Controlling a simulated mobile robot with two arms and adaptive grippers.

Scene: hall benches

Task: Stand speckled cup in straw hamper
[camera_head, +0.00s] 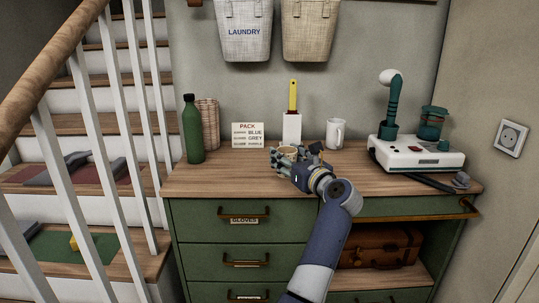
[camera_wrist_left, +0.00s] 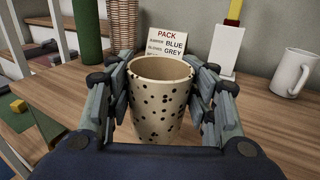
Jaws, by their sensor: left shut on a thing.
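The speckled cup (camera_wrist_left: 158,105), cream with dark spots, is upright and empty between the fingers of my left gripper (camera_wrist_left: 160,95). In the head view the left gripper (camera_head: 290,158) is over the wooden dresser top, shut on the cup (camera_head: 287,150), which it largely hides. The cup's base is hidden, so I cannot tell whether it touches the wood. A straw-coloured woven hamper (camera_head: 309,32) hangs on the wall above, right of a grey-white one marked LAUNDRY (camera_head: 244,35). The inside of the straw-coloured one is not visible. My right gripper is not in view.
On the dresser top (camera_head: 225,180) stand a green bottle (camera_head: 194,132), a tall wicker vessel (camera_head: 208,125), a PACK card (camera_head: 248,135), a yellow-handled white tool (camera_head: 292,125), a white mug (camera_head: 335,133) and a white device (camera_head: 415,153). A stair railing (camera_head: 100,130) borders the left.

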